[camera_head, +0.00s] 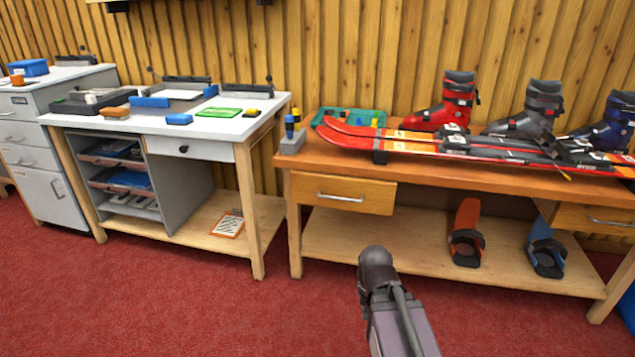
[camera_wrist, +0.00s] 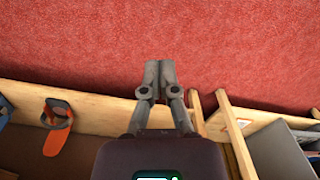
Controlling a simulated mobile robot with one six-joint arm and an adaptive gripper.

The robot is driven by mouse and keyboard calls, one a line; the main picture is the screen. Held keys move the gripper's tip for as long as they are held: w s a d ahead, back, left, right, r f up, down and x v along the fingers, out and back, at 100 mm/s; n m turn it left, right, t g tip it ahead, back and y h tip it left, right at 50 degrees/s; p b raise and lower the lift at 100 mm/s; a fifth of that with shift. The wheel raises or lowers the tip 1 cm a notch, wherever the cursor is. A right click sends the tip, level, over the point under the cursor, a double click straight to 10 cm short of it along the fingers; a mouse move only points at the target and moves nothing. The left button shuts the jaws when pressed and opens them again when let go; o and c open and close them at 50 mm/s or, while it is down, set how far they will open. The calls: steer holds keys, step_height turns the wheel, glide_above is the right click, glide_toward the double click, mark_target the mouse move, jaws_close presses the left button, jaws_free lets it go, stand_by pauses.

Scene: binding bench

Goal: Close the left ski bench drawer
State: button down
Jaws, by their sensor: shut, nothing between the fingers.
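The ski bench (camera_head: 500,179) is a wooden bench at the right in the head view. Its left drawer (camera_head: 318,187) has a light wood front with a silver bar handle (camera_head: 341,198). The front sits close under the bench top; I cannot tell whether a small gap is left. In the wrist view my gripper (camera_wrist: 160,66) is shut and empty, with its fingertips together over red carpet beside the bench's lower shelf edge. The drawer is not clearly visible there. In the head view part of my arm shows before the bench, but the fingers cannot be made out.
Red and black skis (camera_head: 400,137) and ski boots (camera_head: 442,105) are on the bench top. Orange (camera_head: 466,220) and blue (camera_head: 545,250) bindings stand on its lower shelf. A white-topped workbench (camera_head: 222,130) stands to the left. Open red carpet (camera_head: 180,310) lies in front.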

steer(key=shift+w, duration=0.1)
steer(key=w+d+n+t+h+b, duration=0.2)
steer(key=w+d+n+t+h, duration=0.15)
steer(key=w+n, duration=0.45)
steer(key=n+t+h+b, duration=0.2)
steer(key=n+t+b, duration=0.3)
steer(key=n+t, duration=1.45)
glide_toward(319, 178)
steer(key=s+a+r+n+g, duration=0.2)
steer(key=s+r+n+g, duration=0.3)
steer(key=s, duration=0.2)
steer(key=shift+a+g, duration=0.4)
steer(key=shift+w+f, duration=0.1)
steer(key=shift+w, duration=0.1)
steer(key=x, duration=1.3)
steer(key=shift+w+d, duration=0.2)
steer(key=shift+w, duration=0.15)
